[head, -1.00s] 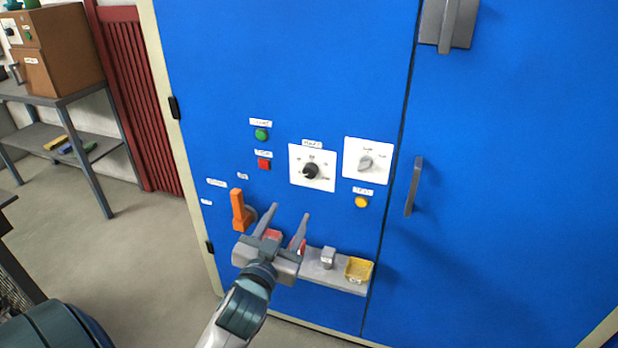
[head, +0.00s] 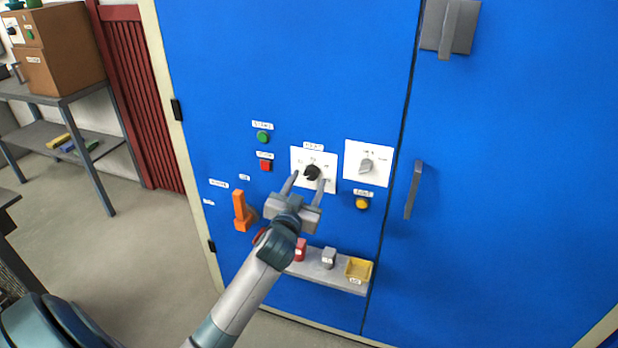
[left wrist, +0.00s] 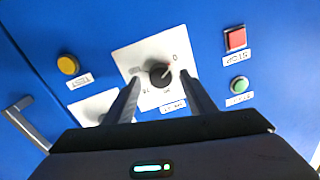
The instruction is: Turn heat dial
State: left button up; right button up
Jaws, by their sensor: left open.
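The black heat dial (head: 312,172) sits on a white plate (head: 328,158) on the blue cabinet door. It also shows in the left wrist view (left wrist: 160,74), between the two fingers on its white plate. My left gripper (head: 307,184) is open, with one finger on each side of the dial. I cannot tell whether the fingertips touch the dial or the plate. My right gripper is not in view.
A second white plate with a grey selector (head: 366,166) is to the right. Green (head: 263,137) and red (head: 265,165) buttons, an orange lever (head: 241,211), a yellow button (head: 362,203) and a shelf (head: 334,277) with small items surround the dial.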

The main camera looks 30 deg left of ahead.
pick_arm(q)
jog(key=shift+x, duration=0.8)
jog(key=shift+w, duration=0.2)
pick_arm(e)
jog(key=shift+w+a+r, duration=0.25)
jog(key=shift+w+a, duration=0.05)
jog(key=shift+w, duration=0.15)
